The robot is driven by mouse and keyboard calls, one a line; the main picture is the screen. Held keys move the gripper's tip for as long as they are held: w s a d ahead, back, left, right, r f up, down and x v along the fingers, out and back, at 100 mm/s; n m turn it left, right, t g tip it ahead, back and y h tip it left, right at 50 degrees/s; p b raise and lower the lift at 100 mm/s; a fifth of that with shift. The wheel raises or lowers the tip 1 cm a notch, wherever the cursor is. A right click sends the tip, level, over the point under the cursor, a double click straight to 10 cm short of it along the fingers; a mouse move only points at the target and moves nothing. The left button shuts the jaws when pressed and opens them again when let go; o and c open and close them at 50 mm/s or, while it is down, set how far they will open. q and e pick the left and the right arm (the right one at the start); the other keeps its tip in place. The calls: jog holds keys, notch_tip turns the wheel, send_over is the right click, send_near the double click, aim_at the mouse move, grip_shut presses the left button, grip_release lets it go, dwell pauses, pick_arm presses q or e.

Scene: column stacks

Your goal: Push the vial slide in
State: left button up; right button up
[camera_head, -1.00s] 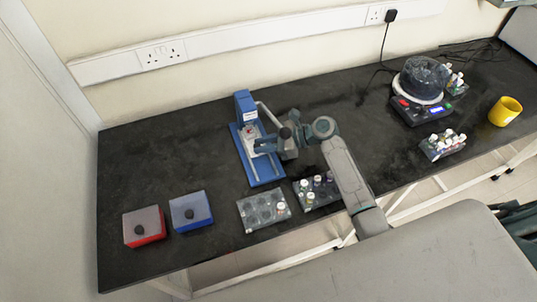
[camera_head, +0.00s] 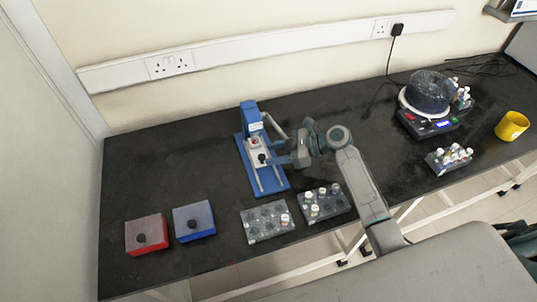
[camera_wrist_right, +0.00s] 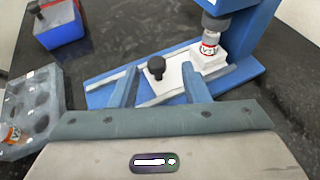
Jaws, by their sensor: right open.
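The blue press (camera_head: 250,112) stands on the bench with its base rails toward the front. The white vial slide (camera_head: 257,153) sits on the rails close to the press column, and its black knob (camera_head: 262,158) stands upright. In the right wrist view the slide (camera_wrist_right: 179,76) holds a vial with a red and white label (camera_wrist_right: 209,45), upright under the press head. My right gripper (camera_head: 275,161) is open and empty, just right of the knob. In the wrist view its fingers (camera_wrist_right: 160,90) are spread either side of the knob (camera_wrist_right: 156,66), apart from it. My left gripper is out of view.
Two clear vial racks (camera_head: 267,223) (camera_head: 323,203) stand in front of the press. A red box (camera_head: 146,235) and a blue box (camera_head: 193,221) are at front left.

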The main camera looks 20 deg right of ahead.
jog(key=b+v, duration=0.1)
jog(key=v, duration=0.7)
jog(key=shift+d, duration=0.15)
